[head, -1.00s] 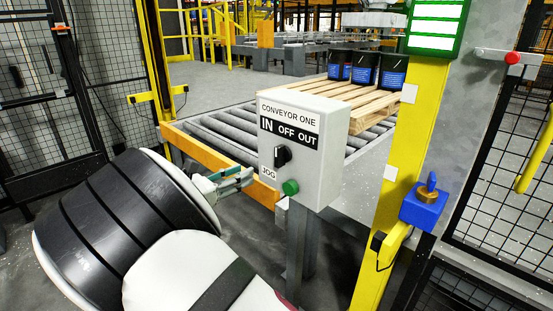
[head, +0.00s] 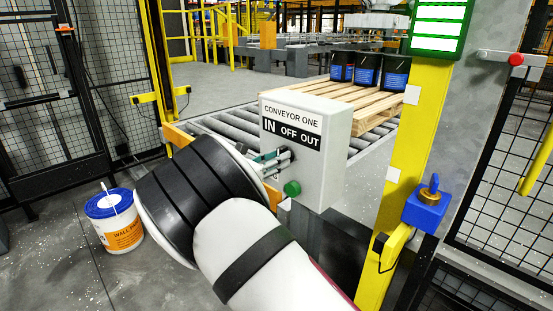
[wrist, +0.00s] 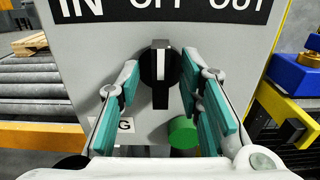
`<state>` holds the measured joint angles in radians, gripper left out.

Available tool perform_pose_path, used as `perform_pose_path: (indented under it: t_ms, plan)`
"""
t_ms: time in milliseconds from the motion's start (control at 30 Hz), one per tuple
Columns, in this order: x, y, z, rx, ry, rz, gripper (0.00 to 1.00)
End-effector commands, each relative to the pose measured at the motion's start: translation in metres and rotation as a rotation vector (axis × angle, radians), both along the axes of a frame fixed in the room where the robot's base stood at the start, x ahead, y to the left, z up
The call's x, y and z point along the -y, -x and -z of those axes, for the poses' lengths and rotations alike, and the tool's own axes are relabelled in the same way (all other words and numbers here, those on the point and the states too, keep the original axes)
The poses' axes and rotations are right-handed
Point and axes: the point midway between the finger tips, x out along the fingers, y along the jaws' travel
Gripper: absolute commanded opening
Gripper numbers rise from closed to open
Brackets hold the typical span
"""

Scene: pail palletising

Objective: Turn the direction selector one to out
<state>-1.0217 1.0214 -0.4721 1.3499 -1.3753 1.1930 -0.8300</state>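The conveyor one control box (head: 318,175) is a grey box on a post, labelled IN, OFF, OUT. The direction selector (wrist: 160,75) is a black knob in the middle of the wrist view, with its white mark pointing straight up toward OFF. My gripper (wrist: 160,78) is open, its teal-padded fingers to the left and right of the knob with a gap showing on each side. In the head view my gripper (head: 277,160) is at the front of the box and mostly hides the knob. The green button (wrist: 183,132) sits below right of the knob.
A yellow post (head: 392,190) with a blue key switch (head: 425,207) stands right of the box. Behind are the roller conveyor (head: 225,122) and a wooden pallet (head: 335,96) with dark pails (head: 367,72). A white pail with blue lid (head: 118,222) stands on the floor at left.

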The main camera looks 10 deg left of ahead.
Motion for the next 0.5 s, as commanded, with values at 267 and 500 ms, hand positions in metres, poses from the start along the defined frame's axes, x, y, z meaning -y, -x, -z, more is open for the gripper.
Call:
perform_pose_path:
  t_ms: [267, 500]
  plan:
    - [0.0016, -0.0023, 0.0001, 0.0, 0.0, 0.0, 0.33]
    - [0.0016, -0.0021, 0.0001, 0.0, 0.0, 0.0, 0.0]
